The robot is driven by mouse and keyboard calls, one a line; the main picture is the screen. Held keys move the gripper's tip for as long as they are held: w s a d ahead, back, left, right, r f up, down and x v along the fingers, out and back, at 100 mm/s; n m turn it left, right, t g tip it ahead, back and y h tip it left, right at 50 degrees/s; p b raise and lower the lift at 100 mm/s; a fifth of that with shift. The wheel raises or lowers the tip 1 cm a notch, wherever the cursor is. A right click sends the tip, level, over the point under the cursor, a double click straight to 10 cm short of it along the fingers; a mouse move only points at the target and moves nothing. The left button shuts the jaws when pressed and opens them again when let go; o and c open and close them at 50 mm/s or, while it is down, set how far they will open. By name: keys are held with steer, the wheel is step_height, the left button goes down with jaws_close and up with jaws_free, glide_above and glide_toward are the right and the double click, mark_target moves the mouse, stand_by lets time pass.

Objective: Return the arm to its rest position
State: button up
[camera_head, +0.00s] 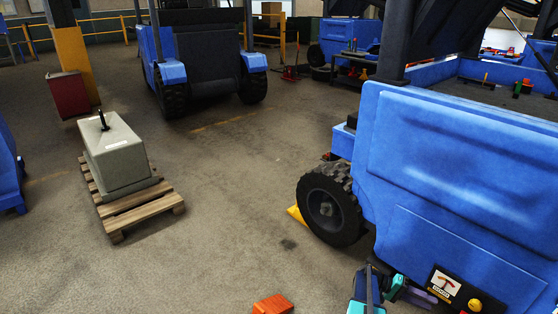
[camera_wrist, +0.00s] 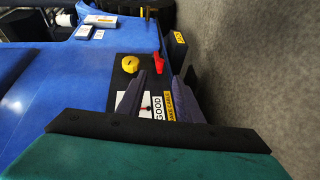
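My gripper (camera_wrist: 162,82) reaches toward a small black panel on a blue vehicle in the wrist view. Its two dark fingers stand apart, with nothing seen between them but the panel behind. The panel carries a yellow knob (camera_wrist: 130,64), a red switch or lever (camera_wrist: 160,62) and a label reading GOOD (camera_wrist: 158,107). In the head view, part of my gripper (camera_head: 408,293) shows at the lower edge beside the blue vehicle body (camera_head: 460,170). The panel's yellow knob also shows there (camera_head: 474,305). Whether the fingers touch the panel I cannot tell.
The blue vehicle with a black wheel (camera_head: 328,209) fills the right. A grey counterweight block (camera_head: 116,154) sits on a wooden pallet (camera_head: 140,209) at left. A red-orange object (camera_head: 273,304) lies on the floor at the bottom. The middle floor is mostly clear.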

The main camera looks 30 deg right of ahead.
steer(key=w+a+r+n+t+h+p, duration=0.25)
steer(key=w+a+r+p, duration=0.35)
steer(key=w, duration=0.4)
steer(key=w+a+r+n+t+p, duration=0.1)
steer(key=w+a+r+p, duration=0.2)
steer(key=a, duration=0.5)
steer(key=w+a+n+t+p, duration=0.1)
steer(key=w+a+n+p, duration=0.15)
steer(key=a+p, duration=0.4)
steer(key=s+a+r+n+t+y+p, duration=0.1)
steer(key=s+a+r+n+y+p, duration=0.1)
steer(key=a, duration=1.2)
steer(key=s+a+r+n+t+y+p, duration=0.1)
steer(key=s+a+y+p, duration=0.4)
steer(key=a, duration=1)
steer(key=s+a+r+n+t+y+p, duration=0.1)
steer(key=s+a+r+n+y+p, duration=0.1)
steer(key=a, duration=1.2)
steer(key=s+r+y+p, duration=0.1)
steer(key=s+y, duration=0.1)
steer(key=s, duration=0.1)
steer(key=shift+a+n+y, duration=0.35)
steer(key=shift+n, duration=0.05)
